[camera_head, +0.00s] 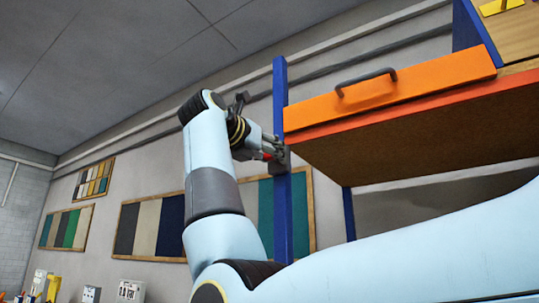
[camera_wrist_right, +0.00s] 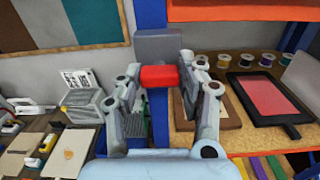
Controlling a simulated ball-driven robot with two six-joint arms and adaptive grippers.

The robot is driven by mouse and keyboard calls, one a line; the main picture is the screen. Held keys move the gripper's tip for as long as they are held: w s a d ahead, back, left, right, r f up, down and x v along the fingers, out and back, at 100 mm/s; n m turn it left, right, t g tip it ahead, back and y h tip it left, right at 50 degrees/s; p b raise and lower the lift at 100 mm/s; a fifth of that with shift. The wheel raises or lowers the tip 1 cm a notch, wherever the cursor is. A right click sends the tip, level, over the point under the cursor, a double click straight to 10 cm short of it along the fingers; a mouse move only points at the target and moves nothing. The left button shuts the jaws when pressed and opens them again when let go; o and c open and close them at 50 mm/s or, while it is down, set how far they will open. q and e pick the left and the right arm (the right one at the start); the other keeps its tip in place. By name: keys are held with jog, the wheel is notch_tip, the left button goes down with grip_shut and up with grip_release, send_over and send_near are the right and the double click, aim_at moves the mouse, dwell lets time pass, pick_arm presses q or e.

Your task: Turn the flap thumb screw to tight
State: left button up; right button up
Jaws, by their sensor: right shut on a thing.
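The thumb screw has a red knob (camera_wrist_right: 159,77), which sits in front of a grey block (camera_wrist_right: 158,46) on a blue post (camera_wrist_right: 158,118). In the head view a small bit of red (camera_head: 267,156) shows at the fingertips, beside the blue post (camera_head: 281,100). My right gripper (camera_wrist_right: 161,84) is shut on the red knob, one finger on each side; it also shows in the head view (camera_head: 270,150). How far the screw is turned cannot be told. My left gripper is not in view.
An orange front (camera_head: 400,90) with a dark handle (camera_head: 365,81) is right of the post in the head view. In the wrist view, a shelf at right holds several thread spools (camera_wrist_right: 243,59) and a red-faced dark panel (camera_wrist_right: 268,96). A cluttered bench (camera_wrist_right: 65,150) lies at left.

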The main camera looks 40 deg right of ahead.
jog(key=shift+f, duration=0.15)
jog(key=o, duration=1.2)
jog(key=shift+w, duration=0.1)
jog(key=shift+c, duration=0.2)
jog(key=v, duration=0.7)
jog(key=shift+a, duration=0.25)
